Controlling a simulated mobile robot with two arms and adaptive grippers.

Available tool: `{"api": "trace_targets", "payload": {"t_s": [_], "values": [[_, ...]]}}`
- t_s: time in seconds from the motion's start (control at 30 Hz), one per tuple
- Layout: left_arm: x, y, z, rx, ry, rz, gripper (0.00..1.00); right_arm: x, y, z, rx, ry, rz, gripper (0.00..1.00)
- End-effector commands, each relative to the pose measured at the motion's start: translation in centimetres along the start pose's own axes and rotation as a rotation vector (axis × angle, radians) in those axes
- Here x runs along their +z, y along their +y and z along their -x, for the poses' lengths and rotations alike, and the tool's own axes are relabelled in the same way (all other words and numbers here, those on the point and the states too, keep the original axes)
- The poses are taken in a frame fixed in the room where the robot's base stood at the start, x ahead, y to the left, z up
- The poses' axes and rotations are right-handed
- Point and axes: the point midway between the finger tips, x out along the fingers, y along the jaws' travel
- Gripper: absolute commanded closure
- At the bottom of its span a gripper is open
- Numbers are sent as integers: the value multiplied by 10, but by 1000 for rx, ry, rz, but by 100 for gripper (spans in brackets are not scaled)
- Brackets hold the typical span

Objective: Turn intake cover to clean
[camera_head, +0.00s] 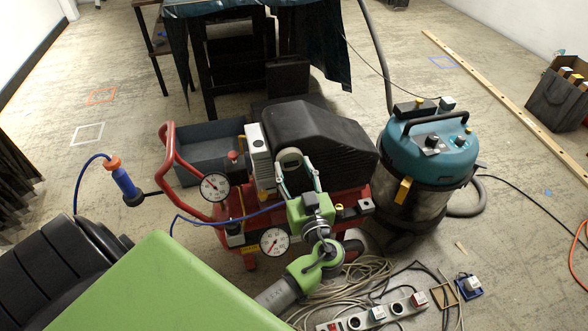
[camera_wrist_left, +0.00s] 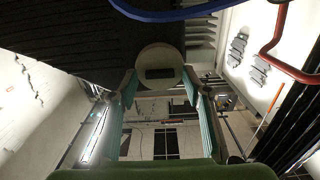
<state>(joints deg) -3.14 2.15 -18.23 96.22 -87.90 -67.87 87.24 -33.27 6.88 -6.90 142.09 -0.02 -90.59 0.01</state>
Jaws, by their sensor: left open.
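The intake cover (camera_head: 290,156) is a round, pale cap on the red compressor (camera_head: 340,202), in front of its black housing (camera_head: 318,135). In the left wrist view the cover (camera_wrist_left: 160,74) is a cream disc with a dark slot lying crosswise. My green left gripper (camera_head: 299,177) reaches up to it from below. Its jaws are open, with one teal finger on each side of the cover. In the wrist view the fingertips (camera_wrist_left: 160,84) flank the disc; I cannot tell whether they touch it. My right gripper is not in view.
Two gauges (camera_head: 215,187) and a red handle (camera_head: 178,160) are left of my gripper. A blue hose crosses near it. A teal vacuum cleaner (camera_head: 432,152) stands close on the right. Cables and a power strip (camera_head: 380,314) lie below. Open floor is at far left.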

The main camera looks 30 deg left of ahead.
Motion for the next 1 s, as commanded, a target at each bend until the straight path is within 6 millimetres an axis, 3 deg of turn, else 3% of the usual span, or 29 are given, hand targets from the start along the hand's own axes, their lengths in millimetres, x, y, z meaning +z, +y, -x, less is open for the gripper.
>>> {"api": "trace_targets", "payload": {"t_s": [0.1, 0.23, 0.27, 0.67, 1.0], "values": [[0, 0, 0, 0, 0, 0, 58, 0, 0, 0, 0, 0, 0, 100], [0, 0, 0, 0, 0, 0, 92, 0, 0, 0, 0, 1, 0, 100], [0, 0, 0, 0, 0, 0, 94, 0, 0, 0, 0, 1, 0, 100], [1, 0, 1, 0, -1, -50, 94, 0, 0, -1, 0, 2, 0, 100], [1, 1, 1, -1, -2, -288, 94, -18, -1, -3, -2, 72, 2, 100]]}}
